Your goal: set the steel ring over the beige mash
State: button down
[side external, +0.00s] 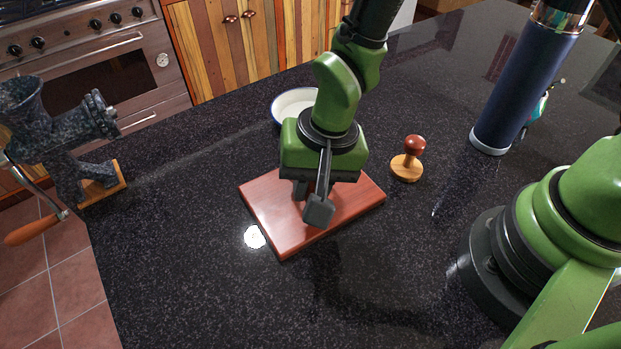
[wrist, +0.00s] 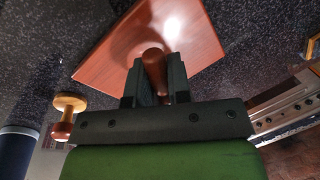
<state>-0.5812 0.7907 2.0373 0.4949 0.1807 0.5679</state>
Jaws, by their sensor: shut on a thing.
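I cannot make out a steel ring or any beige mash in either view. My gripper (side external: 309,205) is low over a reddish-brown wooden board (side external: 263,207). In the wrist view, my gripper (wrist: 157,88) is shut on a reddish-brown rounded handle (wrist: 154,66) between its two dark fingers. The board also shows in the wrist view (wrist: 105,55), beyond the fingertips. The handle's lower end and whether it touches the board are unclear. In the side view my gripper hides the handle.
A wooden stamp (side external: 408,166) with a red-brown knob stands right of the board. A white bowl (side external: 290,104) with a dark rim sits behind, partly hidden by my arm. A dark blue cylinder (side external: 518,85) stands back right. A grinder (side external: 62,135) stands left. Counter in front is clear.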

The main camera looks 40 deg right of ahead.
jog(key=shift+f, duration=2)
dwell(2.4)
jog(key=c, duration=0.6)
grip_release()
jog(key=d+r, duration=0.1)
jog(key=r, duration=0.2)
jog(key=w+d+r+n+y, duration=0.1)
jog(key=r, duration=0.2)
jog(key=d+r+n+t, duration=0.1)
jog(key=r, duration=0.2)
jog(key=shift+w+r, duration=0.15)
jog(key=shift+w, duration=0.2)
jog(key=s+d+r+t+y, duration=0.2)
jog(key=d+r, duration=0.2)
jog(key=r, duration=0.7)
jog(key=s+d+r+t+h, duration=0.1)
jog(key=s+d+r, duration=0.1)
jog(key=s+d, duration=0.1)
jog(key=s+d+r+t+h, duration=0.1)
jog(key=s+d+r, duration=0.1)
jog(key=s+r, duration=0.1)
jog(key=s+d+r+t, duration=0.1)
jog(key=s+d+r, duration=0.2)
jog(key=s, duration=0.2)
jog(key=shift+d+r+h, duration=0.1)
jog(key=shift+d+h, duration=0.25)
jog(key=shift+h, duration=0.05)
